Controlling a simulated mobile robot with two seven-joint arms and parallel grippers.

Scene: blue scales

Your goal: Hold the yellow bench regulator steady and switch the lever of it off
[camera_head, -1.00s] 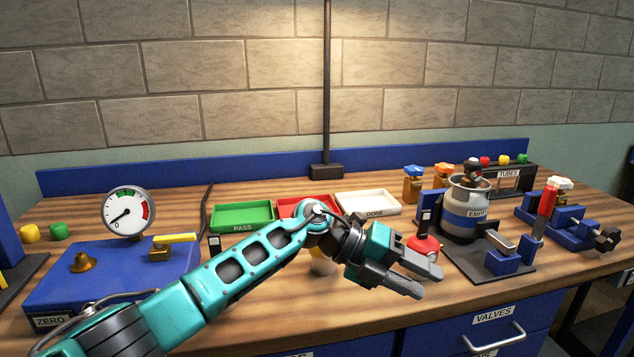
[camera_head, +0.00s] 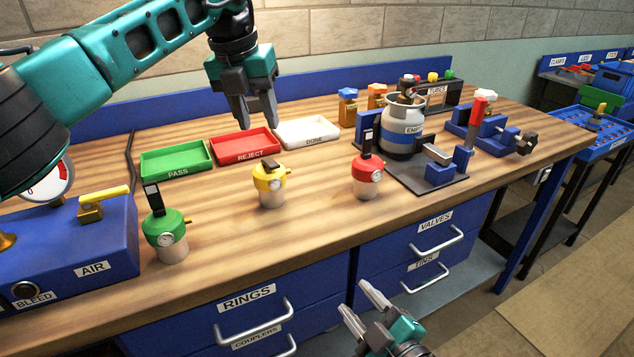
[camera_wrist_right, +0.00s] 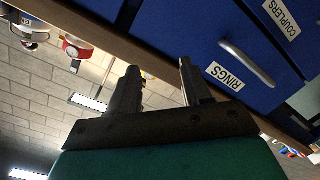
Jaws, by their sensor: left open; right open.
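The yellow bench regulator (camera_head: 269,186) stands upright on the wooden bench in the head view, between a green and a red one. It has a pale base, a round gauge on its front and a dark lever (camera_head: 268,164) lying low across its top. My left gripper (camera_head: 258,124) is open and empty, pointing down above and behind it, near the red tray. My right gripper (camera_head: 360,304) is open and empty, low in front of the bench by the drawers.
The green regulator (camera_head: 166,236) and red regulator (camera_head: 367,178) have upright black levers. Behind are the green PASS tray (camera_head: 177,172), red REJECT tray (camera_head: 215,151) and white DONE tray (camera_head: 333,138). A blue AIR box (camera_head: 115,245) stands left. The drawer handle (camera_head: 258,318) juts out below.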

